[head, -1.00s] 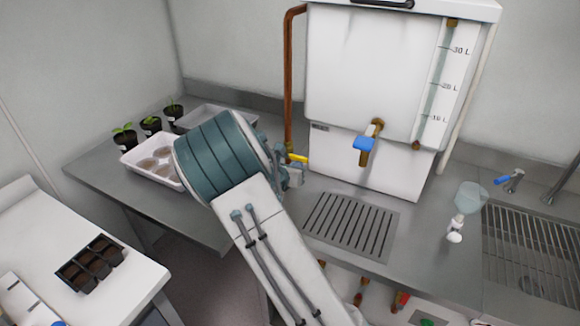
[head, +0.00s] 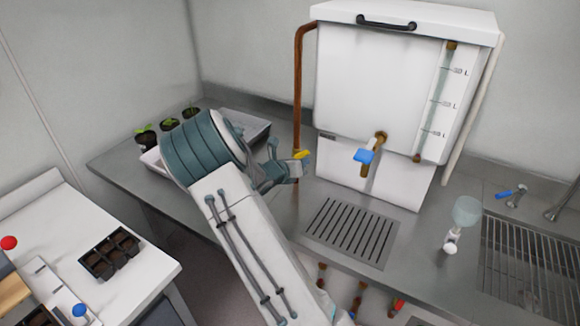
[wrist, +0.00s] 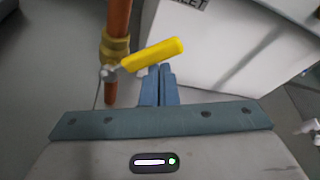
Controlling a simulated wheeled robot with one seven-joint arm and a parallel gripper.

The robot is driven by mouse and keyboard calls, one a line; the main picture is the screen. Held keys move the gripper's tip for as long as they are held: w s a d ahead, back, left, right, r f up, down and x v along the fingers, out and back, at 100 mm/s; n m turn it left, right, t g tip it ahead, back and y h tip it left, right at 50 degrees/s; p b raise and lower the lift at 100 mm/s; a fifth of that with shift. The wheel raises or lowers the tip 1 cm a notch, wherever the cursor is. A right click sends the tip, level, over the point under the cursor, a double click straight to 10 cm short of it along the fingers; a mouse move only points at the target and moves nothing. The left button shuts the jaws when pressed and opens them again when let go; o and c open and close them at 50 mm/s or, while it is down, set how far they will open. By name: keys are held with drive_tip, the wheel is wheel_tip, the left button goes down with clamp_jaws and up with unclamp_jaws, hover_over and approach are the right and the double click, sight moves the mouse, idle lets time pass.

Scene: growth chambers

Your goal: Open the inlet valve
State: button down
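The inlet valve has a yellow lever (head: 302,154) on the copper pipe (head: 298,90) at the left of the white tank (head: 375,80). In the wrist view the yellow lever (wrist: 153,55) sticks out sideways from the brass valve body (wrist: 115,48), crosswise to the pipe and slightly tilted. My gripper (wrist: 158,72) has its blue fingers together with nothing visible between them. The fingertips are right at the lever's underside in the wrist view; I cannot tell whether they touch it. In the head view my gripper (head: 298,168) is just below the lever.
A blue-handled tap (head: 364,156) is on the tank front, above a drain grate (head: 350,232). Potted seedlings (head: 168,125) and trays stand at the counter's left. A white table (head: 90,230) is at lower left.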

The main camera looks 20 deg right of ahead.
drive_tip(key=shift+w+a+r, duration=0.25)
drive_tip(key=shift+w+r, duration=0.15)
drive_tip(key=shift+r, duration=0.25)
drive_tip(key=shift+w+a+r, duration=0.25)
drive_tip(key=shift+w+a, duration=0.05)
drive_tip(key=shift+r, duration=0.1)
drive_tip(key=shift+r+p, duration=0.65)
drive_tip(key=shift+r, duration=0.05)
drive_tip(key=shift+s+f, duration=0.1)
